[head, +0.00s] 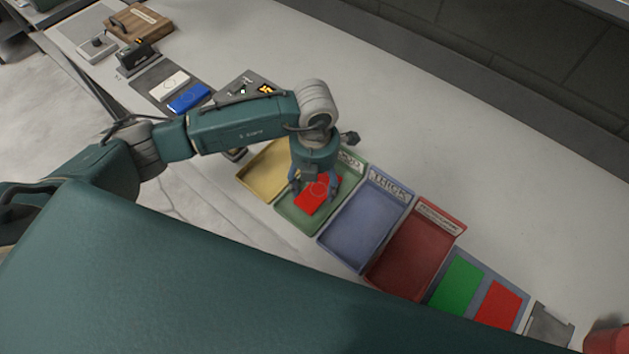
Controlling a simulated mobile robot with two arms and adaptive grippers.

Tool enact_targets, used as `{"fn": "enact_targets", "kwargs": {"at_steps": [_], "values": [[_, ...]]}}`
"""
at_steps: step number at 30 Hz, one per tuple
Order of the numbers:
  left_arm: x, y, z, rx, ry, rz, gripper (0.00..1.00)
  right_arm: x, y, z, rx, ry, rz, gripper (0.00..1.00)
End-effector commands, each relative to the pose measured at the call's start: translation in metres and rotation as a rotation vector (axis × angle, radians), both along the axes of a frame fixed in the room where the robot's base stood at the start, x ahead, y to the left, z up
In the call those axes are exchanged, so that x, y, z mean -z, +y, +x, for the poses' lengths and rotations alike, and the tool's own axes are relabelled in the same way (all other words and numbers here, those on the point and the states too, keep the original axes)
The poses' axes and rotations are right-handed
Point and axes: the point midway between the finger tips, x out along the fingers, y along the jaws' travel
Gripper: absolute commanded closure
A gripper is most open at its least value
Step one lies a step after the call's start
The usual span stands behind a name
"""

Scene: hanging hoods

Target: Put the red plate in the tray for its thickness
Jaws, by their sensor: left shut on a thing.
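A red plate (312,201) is held in my left gripper (316,188), which points down with its fingers on either side of the plate. Gripper and plate are over the green tray (290,219); I cannot tell whether the plate touches the tray floor. To the left is a yellow tray (261,170), partly behind my arm. To the right are an empty blue tray (357,222), whose label seems to read THICK, and an empty red tray (415,252) with an unreadable label. The green tray's label is partly hidden. My right gripper does not show.
A green plate (459,284) and another red plate (497,306) lie on a blue-grey mat at the lower right. A device with an orange display (265,89) stands behind my arm. White (170,84) and blue (189,98) blocks lie upper left. The back table is clear.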

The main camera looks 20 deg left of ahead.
Motion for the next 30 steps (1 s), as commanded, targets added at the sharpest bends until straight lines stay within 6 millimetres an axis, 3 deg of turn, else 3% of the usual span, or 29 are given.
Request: {"fn": "enact_targets", "kwargs": {"at_steps": [8, 9, 12, 30], "values": [[0.0064, 0.0001, 0.0003, 0.0, -0.001, 0.0, 0.67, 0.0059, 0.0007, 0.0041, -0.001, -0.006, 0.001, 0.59], [0.0053, 0.0001, 0.0004, 0.0, -0.001, 0.0, 0.31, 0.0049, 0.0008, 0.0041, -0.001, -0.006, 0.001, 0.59], [0.0051, 0.0001, 0.0003, 0.0, -0.001, 0.0, 0.15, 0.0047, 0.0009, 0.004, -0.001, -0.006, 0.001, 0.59], [0.0019, 0.0001, 0.0, 0.0, 0.0, 0.0, 0.15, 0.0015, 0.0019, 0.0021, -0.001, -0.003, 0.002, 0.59]]}}
